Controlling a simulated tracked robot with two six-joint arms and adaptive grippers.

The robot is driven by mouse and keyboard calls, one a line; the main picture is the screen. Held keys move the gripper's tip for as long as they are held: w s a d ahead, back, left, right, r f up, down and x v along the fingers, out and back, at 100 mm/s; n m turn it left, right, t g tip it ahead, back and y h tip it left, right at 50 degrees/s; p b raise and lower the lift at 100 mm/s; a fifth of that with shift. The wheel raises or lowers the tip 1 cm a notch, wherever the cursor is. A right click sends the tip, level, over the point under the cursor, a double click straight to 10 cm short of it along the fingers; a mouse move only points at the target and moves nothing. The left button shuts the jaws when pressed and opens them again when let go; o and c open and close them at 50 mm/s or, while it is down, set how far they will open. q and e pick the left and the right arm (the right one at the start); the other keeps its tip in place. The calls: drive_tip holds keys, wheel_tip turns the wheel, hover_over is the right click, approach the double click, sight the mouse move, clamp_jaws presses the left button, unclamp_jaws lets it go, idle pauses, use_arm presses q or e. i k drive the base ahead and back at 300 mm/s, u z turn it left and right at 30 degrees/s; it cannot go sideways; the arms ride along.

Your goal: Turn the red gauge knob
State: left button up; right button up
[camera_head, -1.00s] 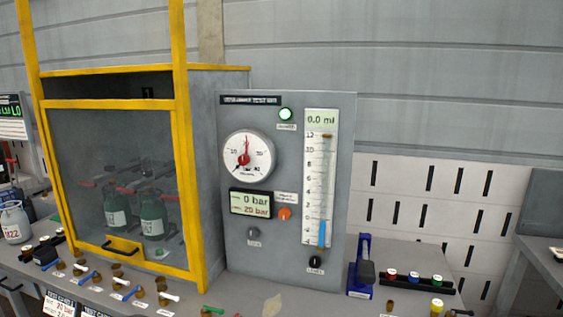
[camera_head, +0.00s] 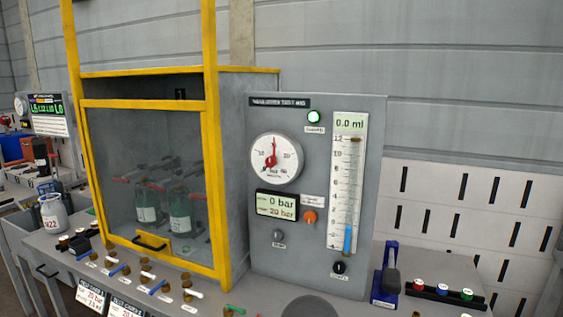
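A grey test panel (camera_head: 262,255) stands upright on the bench. Its round white pressure gauge (camera_head: 286,148) carries a red needle pointing up and a second red pointer with a small red knob (camera_head: 268,167) at its lower left. An orange-red knob (camera_head: 309,217) sits lower on the panel, right of the display (camera_head: 276,205), which reads 0 bar above a red 20 bar. Neither gripper can be made out in the head view. A dark grey rounded shape at the bottom edge cannot be identified.
A yellow-framed cabinet (camera_head: 218,200) with green bottles (camera_head: 147,207) behind its window stands left of the panel. Small valves with coloured handles line the bench in front. A blue stand (camera_head: 385,285) and coloured buttons (camera_head: 442,290) are at right. The panel's front is unobstructed.

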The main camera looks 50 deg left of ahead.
sight(271, 161)
drive_tip(key=u, duration=0.25)
drive_tip(key=k, duration=0.95)
drive_tip(key=u, duration=0.8)
drive_tip(key=i, duration=1)
